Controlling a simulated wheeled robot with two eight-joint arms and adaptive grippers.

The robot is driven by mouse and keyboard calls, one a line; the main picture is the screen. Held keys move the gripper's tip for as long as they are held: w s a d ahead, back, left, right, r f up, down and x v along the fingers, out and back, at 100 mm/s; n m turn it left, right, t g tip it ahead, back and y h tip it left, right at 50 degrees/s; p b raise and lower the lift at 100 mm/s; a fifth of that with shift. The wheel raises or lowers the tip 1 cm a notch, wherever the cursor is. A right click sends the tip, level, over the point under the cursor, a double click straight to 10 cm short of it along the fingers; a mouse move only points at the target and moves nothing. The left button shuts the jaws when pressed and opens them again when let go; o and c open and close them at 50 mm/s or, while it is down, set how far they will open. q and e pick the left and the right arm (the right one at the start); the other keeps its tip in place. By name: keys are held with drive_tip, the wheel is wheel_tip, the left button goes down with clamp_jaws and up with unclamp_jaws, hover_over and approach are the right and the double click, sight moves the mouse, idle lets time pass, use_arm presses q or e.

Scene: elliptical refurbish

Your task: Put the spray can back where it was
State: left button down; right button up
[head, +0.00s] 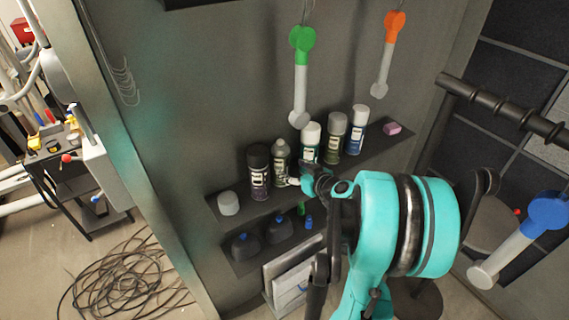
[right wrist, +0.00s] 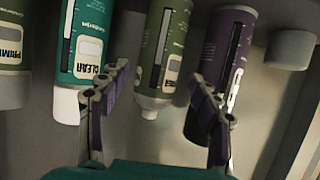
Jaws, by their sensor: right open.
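Several spray cans stand in a row on the upper shelf in the head view. An olive can (head: 281,158) with a narrow pale top stands upright between a dark purple can (head: 259,172) and a teal can (head: 310,145). My right gripper (head: 301,178) is open in front of the olive and teal cans. In the right wrist view, the cans appear upside down. There the open fingers of my right gripper (right wrist: 158,82) lie either side of the olive can (right wrist: 165,50); contact is not clear. The left gripper is out of view.
A grey cylinder (head: 228,203) sits at the shelf's left end, a pink block (head: 391,128) at its right. Dark bottles (head: 279,228) stand on the lower shelf. Green (head: 301,75) and orange (head: 388,55) tools hang above. Cables (head: 130,280) lie on the floor left.

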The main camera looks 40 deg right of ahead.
drive_tip(key=s+a+n+g+y, duration=0.1)
drive_tip(key=s+a+g, duration=0.15)
drive_tip(key=a, duration=0.75)
drive_tip(key=s+a+g+y, duration=0.2)
drive_tip(key=s+a, duration=0.1)
drive_tip(key=a, duration=0.7)
drive_tip(key=s+a+g+h, duration=0.1)
drive_tip(key=s+a+g, duration=0.1)
drive_tip(key=s+a, duration=0.6)
drive_tip(key=shift+s+a+r+h+p, duration=0.15)
drive_tip(key=shift+a+r+h+p, duration=0.05)
drive_tip(key=shift+r+h+p, duration=0.15)
